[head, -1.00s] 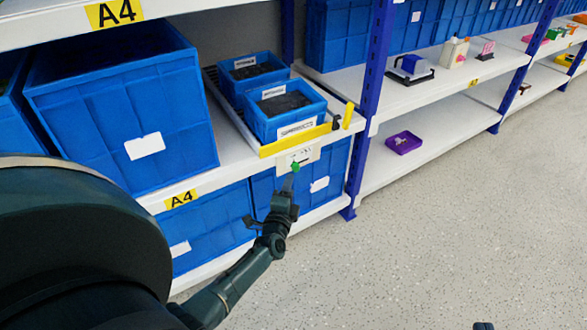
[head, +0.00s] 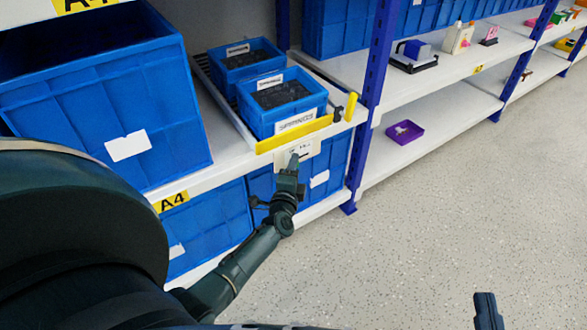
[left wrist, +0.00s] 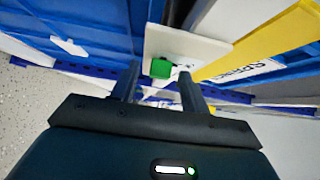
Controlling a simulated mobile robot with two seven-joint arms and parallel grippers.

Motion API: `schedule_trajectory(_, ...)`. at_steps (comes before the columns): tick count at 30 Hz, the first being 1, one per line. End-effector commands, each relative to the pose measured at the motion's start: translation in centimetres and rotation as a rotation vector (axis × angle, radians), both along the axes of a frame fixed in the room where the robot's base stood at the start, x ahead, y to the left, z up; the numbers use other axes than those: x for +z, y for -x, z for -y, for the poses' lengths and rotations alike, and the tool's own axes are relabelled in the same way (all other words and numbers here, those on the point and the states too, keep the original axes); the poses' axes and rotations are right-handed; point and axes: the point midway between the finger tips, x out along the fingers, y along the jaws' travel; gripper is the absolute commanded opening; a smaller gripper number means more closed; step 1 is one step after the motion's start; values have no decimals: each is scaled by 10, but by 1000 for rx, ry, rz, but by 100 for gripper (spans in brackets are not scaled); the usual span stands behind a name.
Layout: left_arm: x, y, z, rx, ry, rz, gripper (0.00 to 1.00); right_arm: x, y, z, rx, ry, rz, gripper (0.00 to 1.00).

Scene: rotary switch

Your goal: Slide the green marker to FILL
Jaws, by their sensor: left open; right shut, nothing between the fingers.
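The green marker (left wrist: 160,68) is a small green block on a white plate (left wrist: 205,47) with dark markings, too small to read. The plate also shows in the head view (head: 310,155), on the shelf front below the yellow strip. My left gripper (left wrist: 159,72) is open, its two fingers on either side of the marker in the left wrist view; contact is not clear. In the head view my left gripper (head: 291,163) hides the marker. The tip of my right gripper (head: 487,311) shows at the bottom right, shut and empty, far from the plate.
Two blue bins of dark parts (head: 283,118) stand on a tray behind the yellow strip (head: 294,134). A large blue crate (head: 110,110) is to the left. A blue shelf post (head: 366,110) stands right of the plate. The floor (head: 420,230) at right is clear.

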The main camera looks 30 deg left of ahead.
Motion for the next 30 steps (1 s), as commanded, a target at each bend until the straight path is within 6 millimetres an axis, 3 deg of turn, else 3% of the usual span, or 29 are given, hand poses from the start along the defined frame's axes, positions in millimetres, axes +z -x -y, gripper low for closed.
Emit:
schedule_trajectory(2,0,0,0,0,0,0,45,0,0,0,0,0,-1,0)
schedule_trajectory(18,0,0,0,0,0,0,0,-5,3,0,-3,-1,-17,0)
schedule_trajectory(30,1,-7,2,2,1,1,0,-3,3,0,-3,1,-15,0)
